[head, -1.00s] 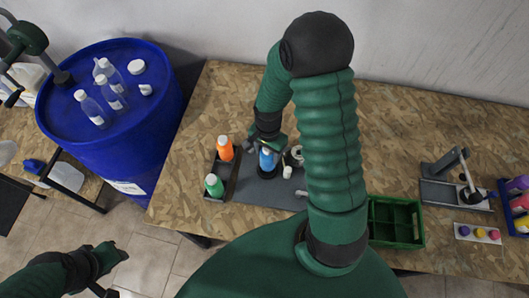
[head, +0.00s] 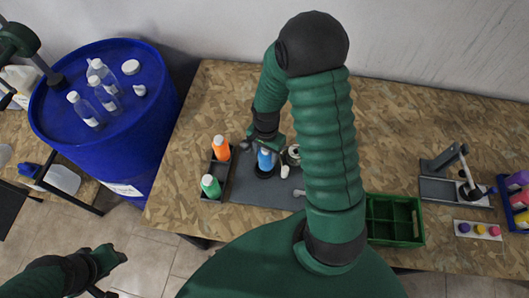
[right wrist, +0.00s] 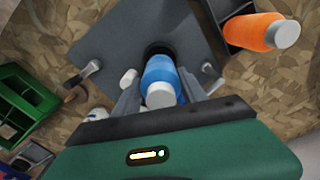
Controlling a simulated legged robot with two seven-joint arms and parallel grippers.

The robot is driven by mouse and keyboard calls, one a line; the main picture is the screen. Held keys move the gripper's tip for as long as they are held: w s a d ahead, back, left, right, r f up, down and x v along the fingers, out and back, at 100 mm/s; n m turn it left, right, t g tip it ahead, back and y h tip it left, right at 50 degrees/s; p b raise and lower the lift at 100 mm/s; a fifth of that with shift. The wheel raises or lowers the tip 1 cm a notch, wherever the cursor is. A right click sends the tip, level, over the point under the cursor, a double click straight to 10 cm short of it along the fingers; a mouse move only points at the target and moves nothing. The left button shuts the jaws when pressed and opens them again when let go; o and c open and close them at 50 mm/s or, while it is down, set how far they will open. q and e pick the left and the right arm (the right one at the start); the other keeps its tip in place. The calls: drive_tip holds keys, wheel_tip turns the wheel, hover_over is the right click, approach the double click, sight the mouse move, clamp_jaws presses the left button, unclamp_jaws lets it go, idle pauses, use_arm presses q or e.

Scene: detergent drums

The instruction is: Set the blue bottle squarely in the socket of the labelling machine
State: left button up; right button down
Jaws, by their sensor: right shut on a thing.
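The blue bottle (head: 266,160) with a pale cap stands about upright at the round black socket (head: 264,173) on the grey plate of the labelling machine (head: 244,188). My right gripper (head: 268,147) is shut on it. In the right wrist view the blue bottle (right wrist: 161,72) is between the fingers of the right gripper (right wrist: 160,90), and the black socket (right wrist: 157,48) shows behind its base. I cannot tell whether the base is fully seated. My left gripper (head: 112,258) is over the floor at lower left, away from the table; its jaws are unclear.
A dark rack with an orange bottle (head: 221,148) and a green bottle (head: 211,186) stands just left of the plate. A small white bottle (head: 284,171) and a roll (head: 292,153) are close on the right. A green crate (head: 394,219) is further right. A blue drum (head: 105,150) carries clear bottles.

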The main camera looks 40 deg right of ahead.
drive_tip(key=shift+a, duration=0.15)
drive_tip(key=shift+a+r, duration=0.15)
drive_tip(key=shift+a, duration=0.05)
use_arm(q)
drive_tip(key=shift+a, duration=0.35)
use_arm(e)
drive_tip(key=shift+a, duration=0.15)
use_arm(q)
drive_tip(key=shift+r, duration=0.1)
use_arm(e)
drive_tip(key=shift+a, duration=0.1)
use_arm(q)
drive_tip(key=shift+d, duration=0.2)
use_arm(e)
drive_tip(key=shift+f, duration=0.4)
use_arm(q)
drive_tip(key=shift+a+f, duration=0.1)
drive_tip(key=shift+f, duration=0.2)
use_arm(e)
drive_tip(key=shift+f, duration=0.2)
drive_tip(key=shift+f, duration=0.1)
